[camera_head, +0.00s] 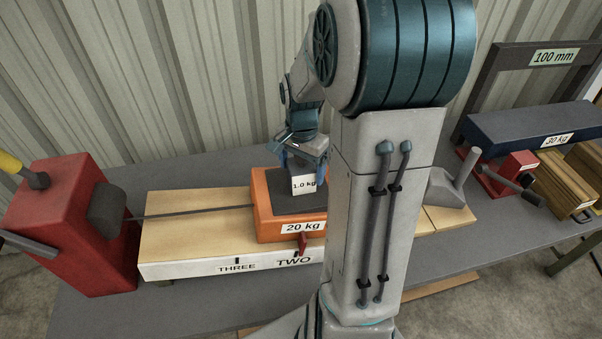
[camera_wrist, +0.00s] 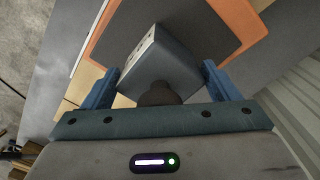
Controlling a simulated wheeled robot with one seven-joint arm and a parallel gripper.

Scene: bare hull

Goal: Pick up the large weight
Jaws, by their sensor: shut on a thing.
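The weight (camera_head: 304,185) has a white face marked "1.0 kg". In the wrist view it is a dark grey block (camera_wrist: 160,60) with a round dark knob toward my palm. My gripper (camera_head: 303,164) is shut on it, with one blue finger on each side in the wrist view (camera_wrist: 160,82). The weight is over the dark top of an orange block marked "20 kg" (camera_head: 263,212). I cannot tell whether it touches that top. My arm hides part of the orange block's right side.
The orange block sits on a wooden board (camera_head: 190,225) with a white scale edge reading "TWO" and "THREE". A red vise-like machine (camera_head: 60,225) stands at left, joined by a rod. A "30 kg" dark bar (camera_head: 530,130) and frame (camera_head: 490,85) stand right. A corrugated wall is behind.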

